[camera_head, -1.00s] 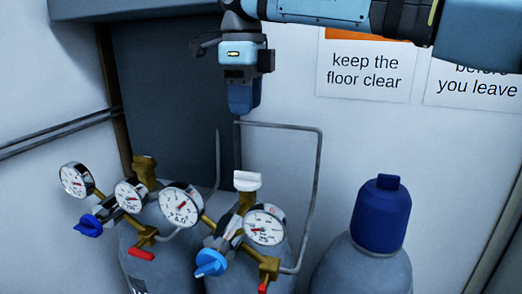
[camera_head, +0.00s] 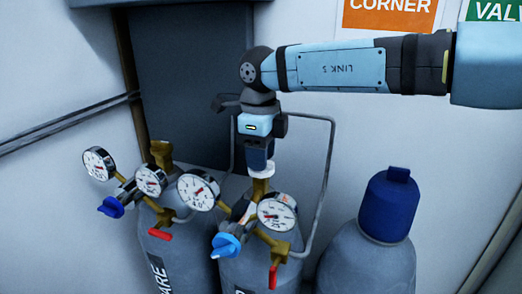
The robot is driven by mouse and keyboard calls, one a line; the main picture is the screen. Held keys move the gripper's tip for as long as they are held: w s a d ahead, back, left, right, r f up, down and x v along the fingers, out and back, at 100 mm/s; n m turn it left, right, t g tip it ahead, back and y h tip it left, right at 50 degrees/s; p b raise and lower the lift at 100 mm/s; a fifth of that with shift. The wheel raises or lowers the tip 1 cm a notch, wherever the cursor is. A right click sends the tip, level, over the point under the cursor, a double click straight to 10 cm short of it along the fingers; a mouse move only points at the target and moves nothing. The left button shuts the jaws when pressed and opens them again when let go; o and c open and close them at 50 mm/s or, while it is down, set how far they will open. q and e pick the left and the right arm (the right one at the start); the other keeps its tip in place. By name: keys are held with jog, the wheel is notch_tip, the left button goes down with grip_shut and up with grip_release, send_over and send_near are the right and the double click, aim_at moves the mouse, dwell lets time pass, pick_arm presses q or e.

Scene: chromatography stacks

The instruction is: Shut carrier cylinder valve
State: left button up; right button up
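The middle grey cylinder (camera_head: 262,262) has a brass valve with a white handwheel (camera_head: 264,172) on top. My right gripper (camera_head: 258,160) points down onto this handwheel, its tips at or just above it. The gripper body hides part of the handwheel, and I cannot tell whether the fingers are open or shut. The left cylinder (camera_head: 185,262) has a brass valve (camera_head: 161,153) and a dark label ending in "ARE". The middle cylinder's label is cut off at the bottom edge. My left gripper is not in view.
Several round gauges, such as the front one (camera_head: 276,215), stand before the valves. Blue regulator knobs (camera_head: 227,246) and red levers (camera_head: 273,277) stick out in front. A capped cylinder (camera_head: 387,205) stands at right. A bent grey pipe (camera_head: 331,160) runs behind my gripper.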

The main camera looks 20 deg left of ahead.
jog(key=shift+w+f, duration=0.15)
jog(key=shift+f, duration=0.1)
jog(key=shift+c, duration=0.2)
grip_shut()
